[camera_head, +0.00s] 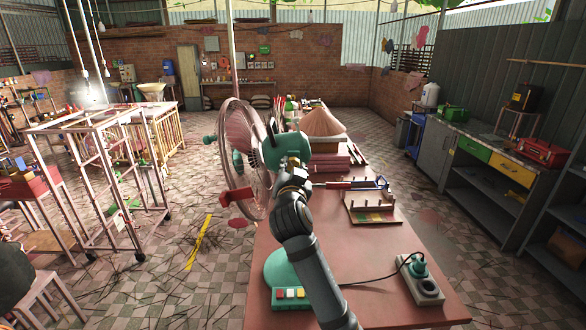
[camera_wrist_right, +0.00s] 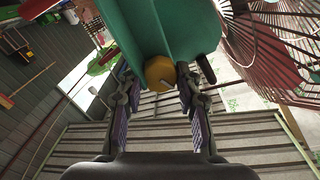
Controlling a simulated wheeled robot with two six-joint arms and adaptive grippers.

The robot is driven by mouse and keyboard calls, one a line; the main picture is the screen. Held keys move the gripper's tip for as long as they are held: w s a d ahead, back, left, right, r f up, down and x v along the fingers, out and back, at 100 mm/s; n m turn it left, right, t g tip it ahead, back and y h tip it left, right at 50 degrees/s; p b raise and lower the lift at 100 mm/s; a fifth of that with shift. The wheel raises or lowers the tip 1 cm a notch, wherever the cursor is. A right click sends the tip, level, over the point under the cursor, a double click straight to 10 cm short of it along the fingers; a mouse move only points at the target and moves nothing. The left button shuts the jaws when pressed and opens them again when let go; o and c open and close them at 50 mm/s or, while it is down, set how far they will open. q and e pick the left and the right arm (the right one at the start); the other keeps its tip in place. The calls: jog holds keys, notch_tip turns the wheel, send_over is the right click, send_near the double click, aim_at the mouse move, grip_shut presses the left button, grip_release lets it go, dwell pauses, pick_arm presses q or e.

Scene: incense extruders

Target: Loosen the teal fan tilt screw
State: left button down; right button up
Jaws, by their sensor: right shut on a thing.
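The teal fan (camera_head: 286,148) stands on the table, its round cage facing left and its teal base (camera_head: 285,268) at the front. My right gripper (camera_head: 293,177) is up at the underside of the fan's motor housing. In the right wrist view the teal housing (camera_wrist_right: 165,28) fills the top middle. The yellow-orange tilt screw (camera_wrist_right: 160,73) sits below it, between the fingers of my right gripper (camera_wrist_right: 162,82), which are shut on it. Exact finger contact is hard to see. The screw is not clear in the head view. My left gripper is not in view.
The fan cage (camera_wrist_right: 270,45) is close on the right in the wrist view. The table's front middle is mostly clear.

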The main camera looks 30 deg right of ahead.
jog(key=shift+f+n+p, duration=0.15)
jog(key=shift+n+p, duration=1.95)
jog(key=shift+n, duration=4.3)
jog(key=o, duration=0.9)
jog(key=shift+o, duration=1.3)
jog(key=shift+d, duration=0.2)
